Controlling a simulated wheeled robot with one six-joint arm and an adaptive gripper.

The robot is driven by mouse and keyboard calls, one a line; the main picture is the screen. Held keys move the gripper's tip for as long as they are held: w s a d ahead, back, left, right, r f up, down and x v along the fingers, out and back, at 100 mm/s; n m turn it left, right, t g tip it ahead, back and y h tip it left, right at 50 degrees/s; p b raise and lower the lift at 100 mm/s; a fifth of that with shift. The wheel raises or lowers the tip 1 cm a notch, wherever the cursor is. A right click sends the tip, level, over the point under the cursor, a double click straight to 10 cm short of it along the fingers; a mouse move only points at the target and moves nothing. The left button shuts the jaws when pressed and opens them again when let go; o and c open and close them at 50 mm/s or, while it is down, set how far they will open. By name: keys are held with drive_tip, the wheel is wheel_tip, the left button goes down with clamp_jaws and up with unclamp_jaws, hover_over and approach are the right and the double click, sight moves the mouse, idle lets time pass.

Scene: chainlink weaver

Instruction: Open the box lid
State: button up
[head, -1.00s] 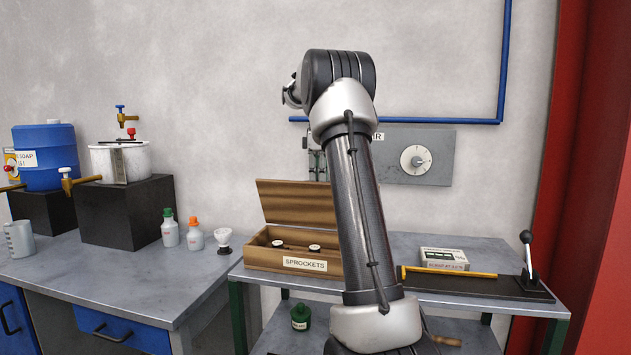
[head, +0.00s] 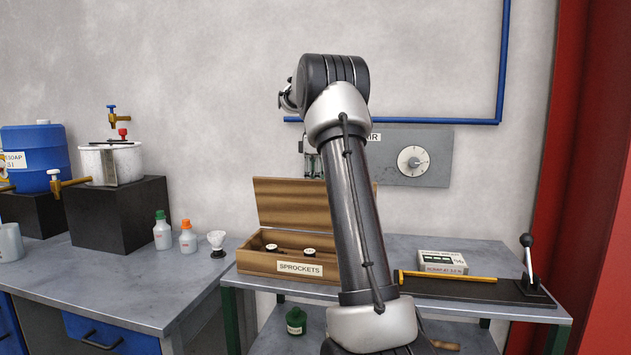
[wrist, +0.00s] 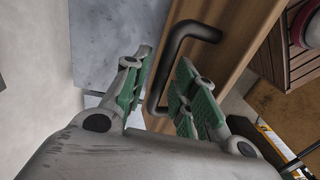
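The wooden box (head: 257,262), labelled SPROCKETS, stands on the grey bench at centre in the head view. Its lid (head: 290,203) is up at the back, and several small dark-and-white parts show inside. My arm covers the right end of the box and lid. My gripper is mostly hidden behind the arm there. In the wrist view my gripper (wrist: 162,78) is open, with green-padded fingers on either side of a black bar handle (wrist: 183,38). The handle is fixed to a brown wooden panel (wrist: 232,30); contact with the fingers cannot be told.
A white box (head: 443,262), a yellow rod (head: 447,275) and a black-knobbed lever (head: 527,252) stand right of my arm. Two bottles (head: 162,232) and a white-topped item (head: 217,242) stand left of the box. A grey dial panel (head: 430,160) is on the wall behind.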

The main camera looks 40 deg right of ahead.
wheel_tip(320, 180, up, 12)
drive_tip(key=shift+w+d+r, duration=0.15)
drive_tip(key=shift+w+d, duration=0.1)
drive_tip(key=shift+d, duration=0.15)
idle(0.3)
